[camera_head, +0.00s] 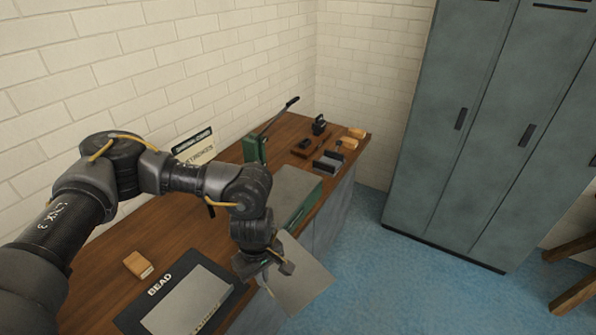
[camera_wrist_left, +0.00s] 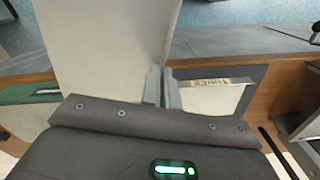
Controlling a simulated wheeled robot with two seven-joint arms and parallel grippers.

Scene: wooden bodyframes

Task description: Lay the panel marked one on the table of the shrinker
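My left gripper (camera_head: 270,268) is shut on the edge of a plain light-grey panel (camera_head: 304,284), held tilted in the air by the bench's front edge. The panel also shows in the left wrist view (camera_wrist_left: 105,45), between the fingertips (camera_wrist_left: 162,88) and reaching up and left. I see no mark on its visible face. The shrinker appears to be the green lever machine (camera_head: 254,148) by the wall. A flat grey surface with a green border (camera_head: 304,208) lies in front of it, apart from the held panel. My right gripper is out of view.
The wooden bench (camera_head: 180,238) runs along the brick wall. Small tools and blocks (camera_head: 326,160) fill the far end. Grey lockers (camera_head: 470,130) stand at right.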

